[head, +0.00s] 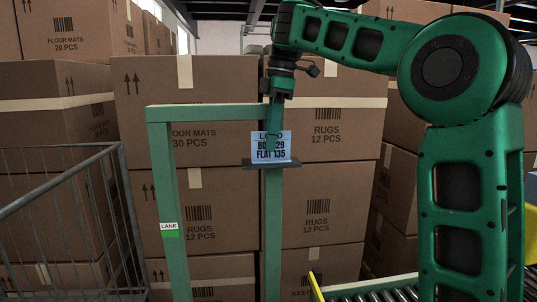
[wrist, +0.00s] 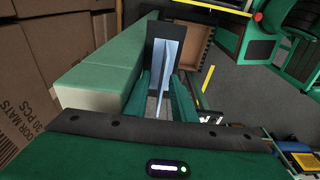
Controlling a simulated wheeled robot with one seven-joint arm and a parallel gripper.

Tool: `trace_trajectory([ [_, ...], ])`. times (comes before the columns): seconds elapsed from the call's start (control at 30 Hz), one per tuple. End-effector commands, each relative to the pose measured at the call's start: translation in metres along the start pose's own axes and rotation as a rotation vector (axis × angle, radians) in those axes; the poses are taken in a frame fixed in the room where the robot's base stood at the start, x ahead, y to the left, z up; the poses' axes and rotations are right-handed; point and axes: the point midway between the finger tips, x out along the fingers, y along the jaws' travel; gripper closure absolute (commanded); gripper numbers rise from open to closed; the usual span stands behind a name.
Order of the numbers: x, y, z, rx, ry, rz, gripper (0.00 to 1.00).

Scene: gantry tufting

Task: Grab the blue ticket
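The blue ticket (head: 271,146), printed with dark text, stands upright on a small dark ledge (head: 250,167) fixed to a green post. In the wrist view the ticket (wrist: 166,62) shows steeply from above as a pale blue strip over the dark ledge (wrist: 158,32). My gripper (head: 274,108) points down from above, right over the ticket's top edge. In the wrist view its two green fingers (wrist: 163,90) stand apart, with the ticket in line with the gap between them. I cannot tell whether either finger touches the ticket.
The green frame (head: 205,113) has a top bar close beside my gripper and a left post with a LANE label (head: 169,227). Stacked cartons (head: 330,110) fill the back. A wire cage (head: 75,215) stands left, and a roller conveyor (head: 375,291) lies low right.

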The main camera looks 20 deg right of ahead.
Motion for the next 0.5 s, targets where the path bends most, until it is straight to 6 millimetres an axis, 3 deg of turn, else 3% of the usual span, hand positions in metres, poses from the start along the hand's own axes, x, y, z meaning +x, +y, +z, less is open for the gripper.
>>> trace_trajectory([
  [0.33,0.0076,0.0002,0.0003,0.0,-0.001,0.001,0.75],
  [0.43,0.0075,0.0002,0.0002,0.0,-0.001,0.001,1.0],
  [0.5,0.0075,0.0001,0.0001,0.0,-0.001,0.001,1.0],
])
